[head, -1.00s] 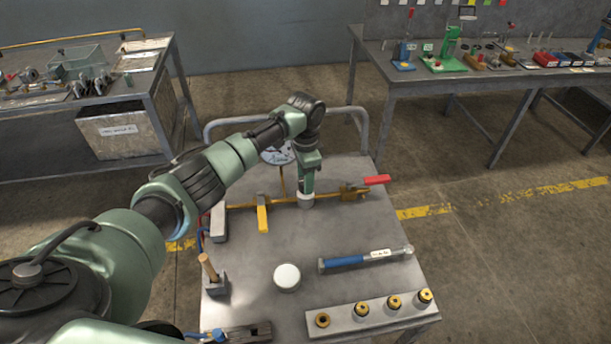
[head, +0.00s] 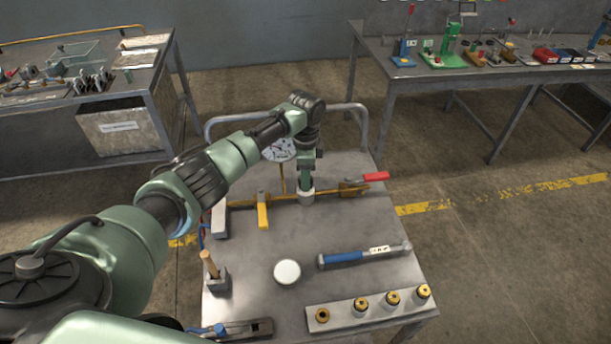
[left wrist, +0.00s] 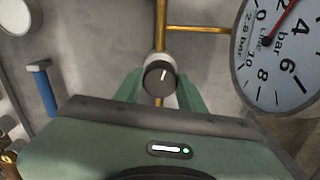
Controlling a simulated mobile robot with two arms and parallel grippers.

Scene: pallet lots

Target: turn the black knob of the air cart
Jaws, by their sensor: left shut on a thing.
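The black knob (left wrist: 159,78) has a white line on its top that points up and slightly right in the left wrist view. My left gripper (left wrist: 159,92) is shut on it, one green finger on each side. In the head view my left gripper (head: 306,186) points down over a light grey body (head: 306,198) on the brass pipe, and the knob itself is hidden. The air cart (head: 250,265) has a grey top. The round gauge (head: 279,149) stands behind the pipe; its red needle shows in the left wrist view (left wrist: 288,22). My right gripper is out of view.
A yellow lever (head: 262,214) and a red lever (head: 375,177) sit either side on the pipe. In front are a white disc (head: 287,272), a blue-handled tool (head: 345,258) and a block with gold-topped fittings (head: 345,320). Benches stand behind at left and right.

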